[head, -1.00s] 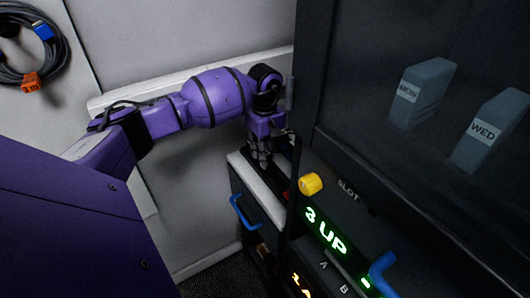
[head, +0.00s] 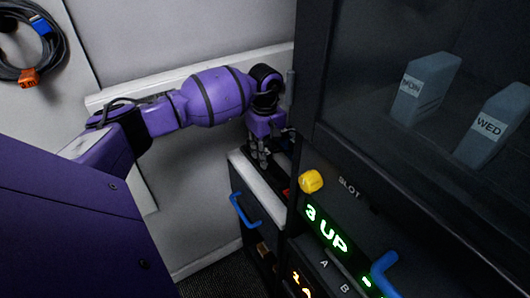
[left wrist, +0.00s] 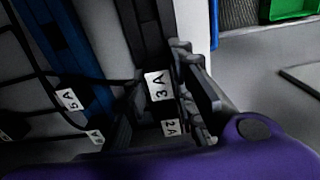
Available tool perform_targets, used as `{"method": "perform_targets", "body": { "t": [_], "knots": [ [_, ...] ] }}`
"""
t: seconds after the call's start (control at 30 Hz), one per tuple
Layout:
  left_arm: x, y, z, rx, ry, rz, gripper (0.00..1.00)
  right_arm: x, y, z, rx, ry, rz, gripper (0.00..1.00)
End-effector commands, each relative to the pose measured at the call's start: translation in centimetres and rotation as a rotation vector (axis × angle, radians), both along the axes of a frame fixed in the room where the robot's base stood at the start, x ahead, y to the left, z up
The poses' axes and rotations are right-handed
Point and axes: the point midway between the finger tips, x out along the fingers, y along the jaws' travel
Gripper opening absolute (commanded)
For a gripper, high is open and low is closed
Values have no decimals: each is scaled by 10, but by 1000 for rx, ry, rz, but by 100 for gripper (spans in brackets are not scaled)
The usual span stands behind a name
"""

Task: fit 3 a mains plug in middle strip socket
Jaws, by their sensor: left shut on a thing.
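My left gripper (head: 259,158) points down over the narrow shelf beside the dark machine in the head view. In the left wrist view the gripper (left wrist: 160,108) is shut around a dark plug that carries a white tag marked 3 A (left wrist: 158,86). The plug's body and pins are mostly hidden by the fingers and shadow. A second tag, 2 A (left wrist: 170,127), shows just below it, and a 5 A tag (left wrist: 67,99) lies to the left by dark cables. My right gripper is not in view.
The dark machine has a yellow knob (head: 311,181), a green 3 UP display (head: 326,229) and blue handles (head: 244,210). It stands close to the gripper's right. A coiled cable (head: 30,45) hangs on the left wall. A green tray (left wrist: 292,8) shows top right in the wrist view.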

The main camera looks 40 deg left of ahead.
Motion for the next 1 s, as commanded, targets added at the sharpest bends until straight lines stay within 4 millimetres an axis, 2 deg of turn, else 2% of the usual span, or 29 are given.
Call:
{"method": "perform_targets", "body": {
  "t": [0.93,0.97,1.0],
  "knots": [
    [0,0,-7,0,-1,0,0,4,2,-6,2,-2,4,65],
    [0,0,-8,0,-1,0,27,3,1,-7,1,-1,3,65],
    [0,0,-8,0,-1,0,32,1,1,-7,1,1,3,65]
  ]
}}
